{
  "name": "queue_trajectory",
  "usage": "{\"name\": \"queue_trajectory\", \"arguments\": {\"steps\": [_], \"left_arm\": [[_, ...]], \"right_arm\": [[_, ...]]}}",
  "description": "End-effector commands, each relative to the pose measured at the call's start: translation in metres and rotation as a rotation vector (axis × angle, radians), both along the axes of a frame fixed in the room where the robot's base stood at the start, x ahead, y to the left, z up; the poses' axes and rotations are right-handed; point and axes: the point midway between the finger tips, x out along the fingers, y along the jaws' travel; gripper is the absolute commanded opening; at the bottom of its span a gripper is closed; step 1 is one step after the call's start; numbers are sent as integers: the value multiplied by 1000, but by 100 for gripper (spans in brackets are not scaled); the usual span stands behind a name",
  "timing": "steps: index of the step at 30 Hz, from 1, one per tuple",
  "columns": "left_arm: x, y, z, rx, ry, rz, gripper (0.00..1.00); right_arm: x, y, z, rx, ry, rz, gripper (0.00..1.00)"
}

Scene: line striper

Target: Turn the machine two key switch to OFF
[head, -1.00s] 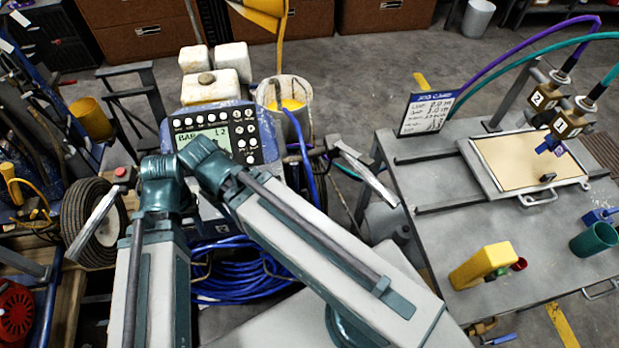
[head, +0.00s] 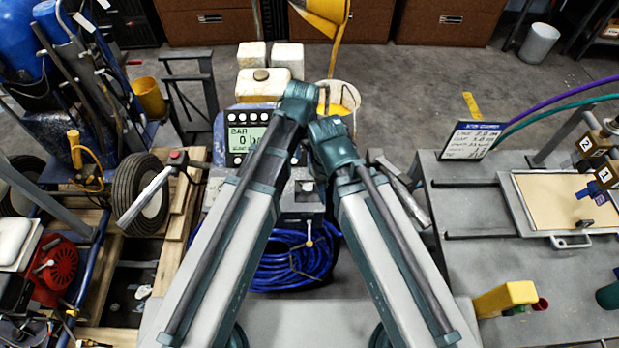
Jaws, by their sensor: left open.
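The machine's blue control panel (head: 233,123) stands at the centre, partly covered by my arms. Its green display (head: 246,138) reads "BAR" and "0 ba", the rest hidden. My left arm reaches over the panel's right side. My left gripper (head: 306,183) seems to point down between my two forearms, small and partly hidden, open with nothing seen in it. A grey box-like part (head: 302,205) lies just below it. My right wrist is beside the left one, and the right gripper is hidden behind its own arm. I cannot make out a key switch or its position.
A grey bench (head: 470,215) at the right carries a framed board (head: 545,203), a sign card (head: 472,140) and a yellow block (head: 505,298). A white bucket (head: 345,98) and jugs stand behind the panel. Blue hose (head: 275,265) lies coiled below.

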Motion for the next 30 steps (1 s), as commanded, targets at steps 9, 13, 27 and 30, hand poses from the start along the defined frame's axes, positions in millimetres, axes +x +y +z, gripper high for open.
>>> {"name": "queue_trajectory", "arguments": {"steps": [9,13,27,30], "left_arm": [[8,-5,1,-12,0,-64,72],[8,-5,-6,-11,0,-63,72],[6,-6,-64,-11,0,-61,72],[6,-7,-78,-11,0,-61,72]], "right_arm": [[0,0,1,0,0,0,50],[0,0,-6,0,0,0,50],[0,0,-64,0,0,0,50],[0,0,-78,0,0,0,50]]}}
